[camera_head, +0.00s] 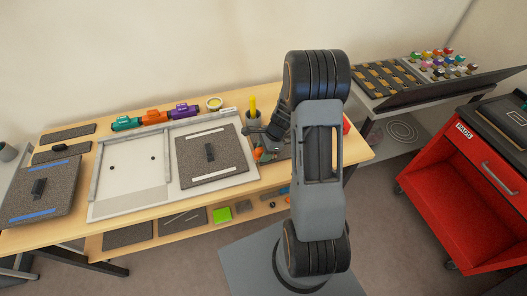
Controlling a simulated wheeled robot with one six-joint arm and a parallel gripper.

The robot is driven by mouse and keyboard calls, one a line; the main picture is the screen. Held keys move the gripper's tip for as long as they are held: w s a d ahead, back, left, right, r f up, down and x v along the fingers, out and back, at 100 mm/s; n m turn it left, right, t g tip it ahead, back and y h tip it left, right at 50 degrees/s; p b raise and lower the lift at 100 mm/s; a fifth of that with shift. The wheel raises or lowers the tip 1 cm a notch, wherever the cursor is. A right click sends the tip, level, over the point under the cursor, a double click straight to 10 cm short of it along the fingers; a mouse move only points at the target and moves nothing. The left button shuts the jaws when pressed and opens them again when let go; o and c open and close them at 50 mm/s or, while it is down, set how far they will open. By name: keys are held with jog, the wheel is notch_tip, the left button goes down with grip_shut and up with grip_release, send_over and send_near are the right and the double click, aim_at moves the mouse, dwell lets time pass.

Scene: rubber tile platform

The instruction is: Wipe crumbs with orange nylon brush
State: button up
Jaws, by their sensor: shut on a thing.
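My gripper (268,148) is at the right end of the table, just right of the dark speckled board, and partly hidden by my own arm. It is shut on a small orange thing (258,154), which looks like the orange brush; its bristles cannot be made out. A white tray (128,190) lies left of the gripper, with two small dark spots on its pale panel. I cannot tell whether these are crumbs. The dark speckled board (205,172), with a black handle-like block, lies on the tray's right part.
Teal (125,123), orange (153,117) and purple (184,111) tools line the table's back edge. A yellow-topped item (253,106) stands in a cup behind my gripper. A speckled board (45,192) lies at left. A red cabinet (480,180) stands at right.

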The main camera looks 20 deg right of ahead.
jog(key=shift+d+f, duration=0.1)
jog(key=shift+s+d, duration=0.15)
jog(key=shift+d, duration=0.8)
jog(key=shift+s+d, duration=0.15)
jog(key=shift+d, duration=0.75)
jog(key=shift+w+a, duration=0.15)
jog(key=shift+a, duration=0.85)
jog(key=shift+w+a, duration=0.1)
jog(key=shift+a, duration=1.2)
jog(key=shift+c, duration=1.1)
jog(key=shift+a+r+p, duration=0.1)
jog(key=shift+r+p, duration=0.2)
jog(key=shift+p, duration=0.1)
jog(key=shift+c, duration=0.4)
notch_tip(320, 180, up, 6)
jog(key=p, duration=0.5)
jog(key=shift+r, duration=0.15)
